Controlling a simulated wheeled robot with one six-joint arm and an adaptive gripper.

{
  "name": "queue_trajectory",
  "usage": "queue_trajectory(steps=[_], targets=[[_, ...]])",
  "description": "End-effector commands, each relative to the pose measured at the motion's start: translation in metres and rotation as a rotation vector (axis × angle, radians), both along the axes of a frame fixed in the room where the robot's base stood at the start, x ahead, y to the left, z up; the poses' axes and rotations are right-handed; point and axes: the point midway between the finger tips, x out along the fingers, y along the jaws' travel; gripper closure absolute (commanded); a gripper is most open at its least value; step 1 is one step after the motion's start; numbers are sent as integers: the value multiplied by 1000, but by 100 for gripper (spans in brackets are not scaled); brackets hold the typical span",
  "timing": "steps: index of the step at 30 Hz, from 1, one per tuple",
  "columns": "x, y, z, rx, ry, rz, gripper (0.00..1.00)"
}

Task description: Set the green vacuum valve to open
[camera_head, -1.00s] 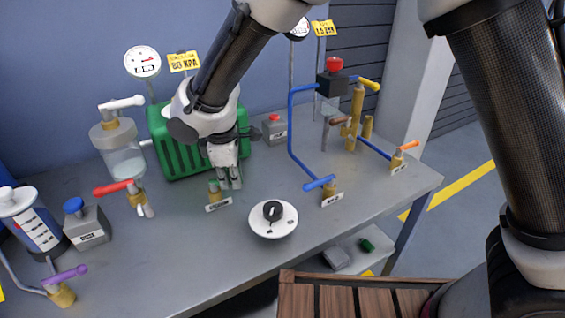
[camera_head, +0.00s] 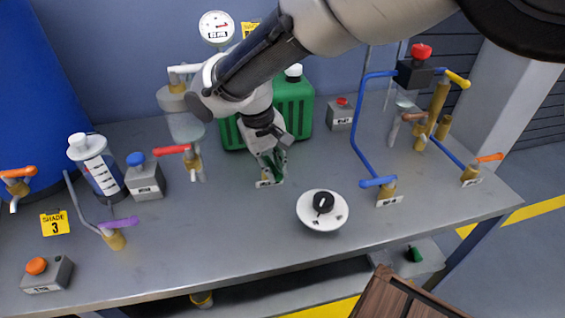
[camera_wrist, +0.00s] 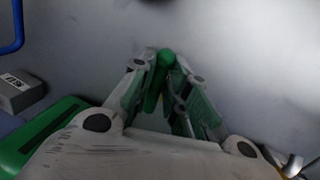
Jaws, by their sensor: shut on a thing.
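My gripper (camera_head: 271,166) points down at the green vacuum valve in front of the green box-shaped unit. In the wrist view my gripper (camera_wrist: 172,90) has its fingers on both sides of the valve's green handle (camera_wrist: 157,82), shut on it. In the head view the fingers cover most of the valve, and only a little of it shows above its small white label (camera_head: 268,184). The handle's exact angle is hard to tell.
The green unit (camera_head: 293,105) stands close behind my gripper. A white dial with a black knob (camera_head: 323,209) is to the right, and a red-handled valve (camera_head: 190,157) to the left. A blue pipe (camera_head: 356,120) rises at the right. The front middle of the bench is clear.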

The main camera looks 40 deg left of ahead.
Motion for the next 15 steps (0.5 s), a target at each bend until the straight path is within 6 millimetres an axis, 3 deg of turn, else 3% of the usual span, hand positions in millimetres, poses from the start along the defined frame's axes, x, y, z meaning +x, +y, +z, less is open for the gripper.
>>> queue_trajectory(steps=[15], targets=[[-7, 7, 0, 0, 0, -217, 100]])
